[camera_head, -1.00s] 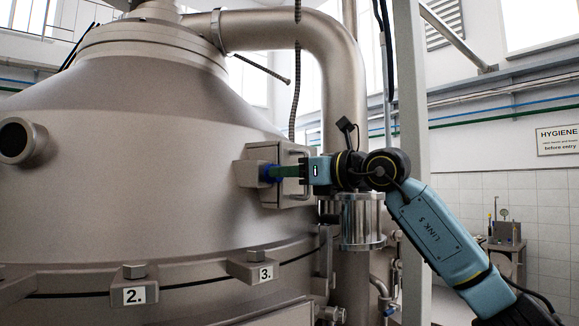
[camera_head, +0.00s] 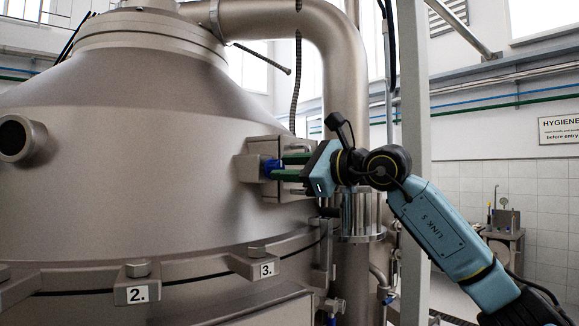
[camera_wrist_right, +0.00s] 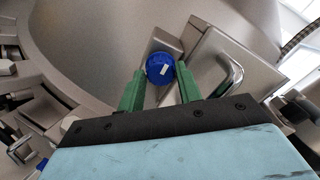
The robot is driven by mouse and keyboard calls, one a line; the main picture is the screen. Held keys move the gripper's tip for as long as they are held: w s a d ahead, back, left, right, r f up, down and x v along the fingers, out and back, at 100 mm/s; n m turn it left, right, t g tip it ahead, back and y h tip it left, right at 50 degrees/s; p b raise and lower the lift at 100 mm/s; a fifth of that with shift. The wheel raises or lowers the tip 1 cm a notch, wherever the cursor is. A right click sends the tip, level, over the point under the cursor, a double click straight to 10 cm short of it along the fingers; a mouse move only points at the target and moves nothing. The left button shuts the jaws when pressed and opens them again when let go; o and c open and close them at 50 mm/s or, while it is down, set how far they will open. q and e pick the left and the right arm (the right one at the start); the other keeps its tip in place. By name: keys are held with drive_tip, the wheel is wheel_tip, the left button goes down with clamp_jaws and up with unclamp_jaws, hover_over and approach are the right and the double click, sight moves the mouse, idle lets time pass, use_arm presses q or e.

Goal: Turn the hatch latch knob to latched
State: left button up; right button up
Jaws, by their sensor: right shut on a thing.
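The blue latch knob (camera_head: 270,169) sits on a metal block at the side of the hatch (camera_head: 298,149) on the separator's cone. In the right wrist view the knob (camera_wrist_right: 160,68) is round, with a white mark on its face. My right gripper (camera_head: 278,167) reaches in from the right. Its green fingers lie on either side of the knob and are shut on it. The right wrist view shows the gripper (camera_wrist_right: 161,82) rolled relative to the hatch, whose handle (camera_wrist_right: 229,75) is beside the fingers. My left gripper is not in view.
The large metal separator (camera_head: 130,180) fills the left side. Clamps with number plates 2 (camera_head: 137,294) and 3 (camera_head: 267,269) run along its rim below. A thick pipe (camera_head: 340,80) and a pale post (camera_head: 412,120) stand close behind my right arm.

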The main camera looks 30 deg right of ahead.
drive_tip(key=shift+f, duration=0.1)
idle(0.3)
drive_tip(key=o, duration=1)
drive_tip(key=b+v, duration=0.3)
drive_tip(key=v, duration=1)
drive_tip(key=shift+s+b, duration=0.2)
drive_tip(key=shift+b, duration=0.1)
